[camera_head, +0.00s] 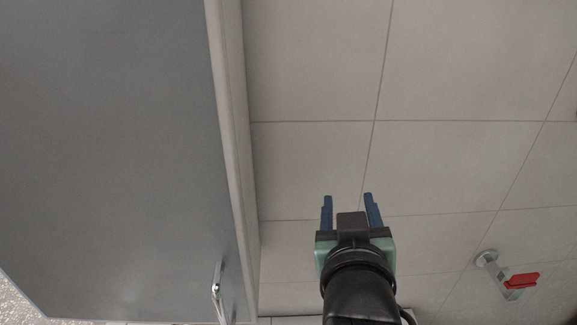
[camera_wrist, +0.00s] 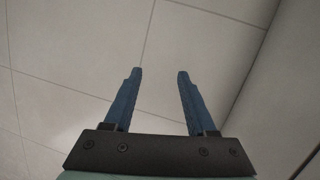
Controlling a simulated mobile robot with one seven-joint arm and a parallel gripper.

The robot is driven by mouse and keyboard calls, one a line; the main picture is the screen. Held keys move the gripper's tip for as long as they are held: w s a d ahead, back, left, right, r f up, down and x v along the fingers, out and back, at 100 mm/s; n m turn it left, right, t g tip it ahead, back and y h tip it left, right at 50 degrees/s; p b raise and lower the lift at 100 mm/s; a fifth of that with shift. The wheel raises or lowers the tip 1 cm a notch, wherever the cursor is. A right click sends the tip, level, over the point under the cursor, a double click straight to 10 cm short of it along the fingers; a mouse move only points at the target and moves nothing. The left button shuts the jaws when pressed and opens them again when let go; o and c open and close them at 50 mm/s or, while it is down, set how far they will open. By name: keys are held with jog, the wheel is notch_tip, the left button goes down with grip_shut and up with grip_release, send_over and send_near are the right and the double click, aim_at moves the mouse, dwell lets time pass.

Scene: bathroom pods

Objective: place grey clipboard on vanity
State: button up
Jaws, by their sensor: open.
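My gripper (camera_head: 348,198) is open and empty in front of a tiled surface in the head view. Its two blue fingers stand apart, and the wrist view shows the gripper (camera_wrist: 155,72) with only tiles between and beyond the fingers. No grey clipboard and no vanity can be made out in either view.
A large grey panel (camera_head: 110,150) with a pale edge and a metal handle (camera_head: 217,290) fills the left of the head view. A metal fitting with a red part (camera_head: 522,280) is on the tiles (camera_head: 450,160) at lower right. The space around the fingers is clear.

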jog(key=s+a+r+t, duration=0.3)
jog(key=r+t, duration=0.1)
jog(key=r, duration=0.6)
jog(key=s+a+r+t+y, duration=0.1)
jog(key=s+r+t, duration=0.3)
jog(key=r, duration=0.7)
jog(key=s+a+r+t+y, duration=0.1)
jog(key=s+a+r+t, duration=0.3)
jog(key=r, duration=0.7)
jog(key=shift+a, duration=0.3)
